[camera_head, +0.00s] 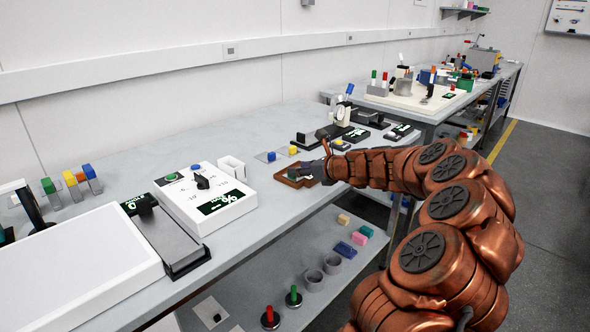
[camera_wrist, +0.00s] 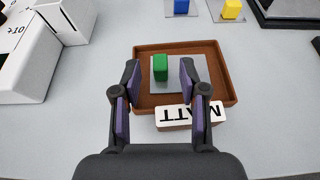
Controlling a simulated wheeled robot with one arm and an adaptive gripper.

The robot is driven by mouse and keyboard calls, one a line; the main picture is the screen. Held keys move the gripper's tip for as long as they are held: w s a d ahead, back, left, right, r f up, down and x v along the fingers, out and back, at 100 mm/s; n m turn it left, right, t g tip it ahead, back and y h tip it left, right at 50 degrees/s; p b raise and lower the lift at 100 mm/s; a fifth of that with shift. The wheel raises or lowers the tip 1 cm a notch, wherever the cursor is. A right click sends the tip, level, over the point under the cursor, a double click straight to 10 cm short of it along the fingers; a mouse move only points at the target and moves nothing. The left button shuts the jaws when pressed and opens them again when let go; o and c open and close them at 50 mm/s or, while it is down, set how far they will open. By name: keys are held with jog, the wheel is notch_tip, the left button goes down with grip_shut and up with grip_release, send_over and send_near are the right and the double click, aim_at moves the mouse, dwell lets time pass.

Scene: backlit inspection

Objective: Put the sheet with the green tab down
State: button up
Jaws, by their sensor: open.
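The sheet with the green tab is a grey plate (camera_wrist: 172,86) with an upright green block (camera_wrist: 160,67). It lies inside a brown tray (camera_wrist: 226,82) with a white label reading "MATT" (camera_wrist: 175,116) at its near side. In the head view the tray (camera_head: 288,181) sits near the bench's front edge, partly covered by my gripper. My gripper (camera_wrist: 159,72) is open, with its fingers on either side of the green tab and a gap to each. In the head view my gripper (camera_head: 318,170) is over the tray's right side.
Sheets with a blue tab (camera_wrist: 181,7) and a yellow tab (camera_wrist: 231,10) lie behind the tray.

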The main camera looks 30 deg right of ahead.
jog(key=v, duration=0.8)
jog(key=shift+s+d+r, duration=0.1)
jog(key=shift+s+r, duration=0.05)
jog(key=shift+s, duration=0.15)
